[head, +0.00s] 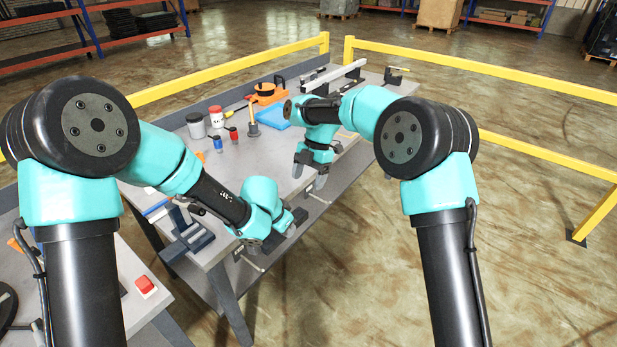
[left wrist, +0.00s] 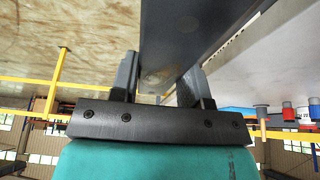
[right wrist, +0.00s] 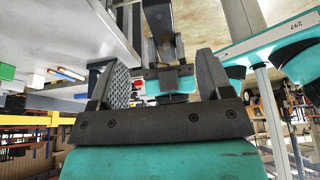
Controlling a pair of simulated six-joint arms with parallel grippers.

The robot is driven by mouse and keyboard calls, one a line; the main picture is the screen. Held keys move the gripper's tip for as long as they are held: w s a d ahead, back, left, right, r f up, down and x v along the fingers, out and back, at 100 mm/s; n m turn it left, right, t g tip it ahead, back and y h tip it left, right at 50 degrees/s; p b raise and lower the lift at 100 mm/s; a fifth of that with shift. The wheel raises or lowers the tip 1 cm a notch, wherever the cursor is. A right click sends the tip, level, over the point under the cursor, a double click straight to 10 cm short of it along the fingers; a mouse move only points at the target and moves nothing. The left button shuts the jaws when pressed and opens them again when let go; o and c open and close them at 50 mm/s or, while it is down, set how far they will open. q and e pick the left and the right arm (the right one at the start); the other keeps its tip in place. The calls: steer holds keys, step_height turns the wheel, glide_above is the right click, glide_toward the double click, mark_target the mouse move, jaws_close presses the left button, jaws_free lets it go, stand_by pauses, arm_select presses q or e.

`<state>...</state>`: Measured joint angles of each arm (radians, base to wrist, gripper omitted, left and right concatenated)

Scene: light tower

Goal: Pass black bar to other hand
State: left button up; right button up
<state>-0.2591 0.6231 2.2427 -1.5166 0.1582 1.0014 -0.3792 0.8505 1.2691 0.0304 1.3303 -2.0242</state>
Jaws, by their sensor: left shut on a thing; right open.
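The black bar (left wrist: 190,40) is a dark, straight, flat-sided piece in the left wrist view. My left gripper (left wrist: 160,85) is shut on it, and the bar extends away beyond the fingertips. In the head view my left gripper (head: 292,222) is just off the bench's edge, where the bar is hard to make out. My right gripper (head: 311,172) is open and empty, higher in the picture and close by. In the right wrist view the bar (right wrist: 158,18) and my left gripper show between and beyond the spread fingers of my right gripper (right wrist: 162,80), apart from them.
The grey workbench (head: 262,165) lies beside both grippers. It carries a blue tray (head: 272,118), a red-and-white jar (head: 216,117), a grey jar (head: 196,125) and a small vise (head: 190,235). A yellow rail (head: 500,75) runs behind. Open floor lies right of the bench.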

mark_target(299, 213)
steer(key=x, duration=1.2)
steer(key=shift+w+d+f, duration=0.1)
steer(key=c, duration=1.2)
arm_select(q)
steer(key=o, duration=1.2)
steer(key=shift+r, duration=0.15)
steer(key=v, duration=1.1)
steer(key=shift+r, duration=0.35)
